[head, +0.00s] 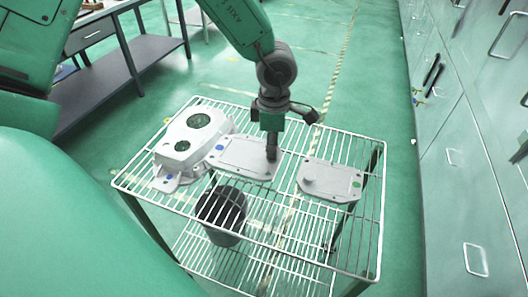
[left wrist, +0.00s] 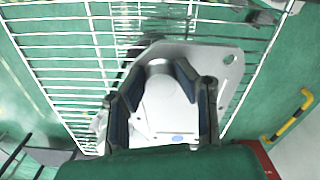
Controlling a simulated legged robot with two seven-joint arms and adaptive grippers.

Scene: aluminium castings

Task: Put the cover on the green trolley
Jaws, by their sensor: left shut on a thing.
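My left gripper (head: 271,154) comes down from above and is shut on a grey flat cover (head: 240,160) with a blue dot. In the left wrist view its fingers (left wrist: 162,92) close around the round knob of this cover (left wrist: 165,118). The cover is level, over the wire top of a trolley (head: 345,258) and right of a casting; I cannot tell if it touches the wires. A second flat cover (head: 335,180) with a green dot and a knob lies on the wires to the right. My right gripper is not in view.
A pale housing (head: 195,135) with two dark round openings sits at the trolley's left. A dark bucket (head: 221,214) stands below the top wires. A dark bench (head: 110,82) is at upper left, cabinets (head: 450,130) at right. The trolley's front wires are clear.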

